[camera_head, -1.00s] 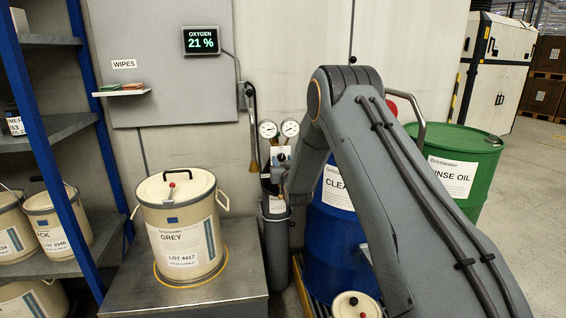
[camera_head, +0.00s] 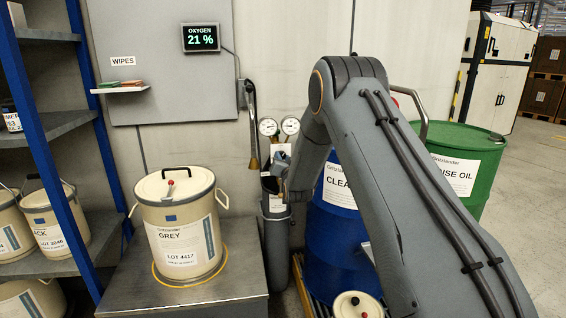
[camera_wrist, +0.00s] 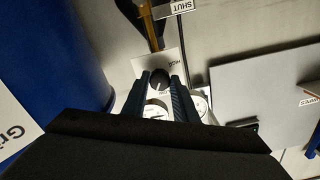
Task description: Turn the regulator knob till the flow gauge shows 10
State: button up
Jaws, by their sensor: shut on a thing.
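The regulator knob (camera_wrist: 160,79) is a small dark round knob with a pale mark, on a white plate marked in letters. My gripper (camera_wrist: 160,86) is shut on it, one ribbed finger at each side. In the head view my gripper (camera_head: 281,167) is low in front of the regulator, and the knob is hidden. Two round white gauges (camera_head: 268,127) (camera_head: 290,126) stand above it. In the wrist view one gauge (camera_wrist: 155,111) shows between the fingers, partly covered, and the other (camera_wrist: 203,104) is beside the right finger. Their readings are too small to tell.
A dark grey cylinder (camera_head: 275,232) stands below the regulator. A brass-ended lever or hose (camera_head: 253,140) hangs on the wall at its left. A blue drum (camera_head: 333,235) is close at the right, behind my arm. A cream pail (camera_head: 178,225) stands on the steel bench.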

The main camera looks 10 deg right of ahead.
jog(key=shift+m+b, duration=2.6)
jog(key=shift+m, duration=5.7)
jog(key=shift+r, duration=0.1)
jog(key=o, duration=1.1)
jog(key=shift+c, duration=0.2)
jog(key=s, duration=0.8)
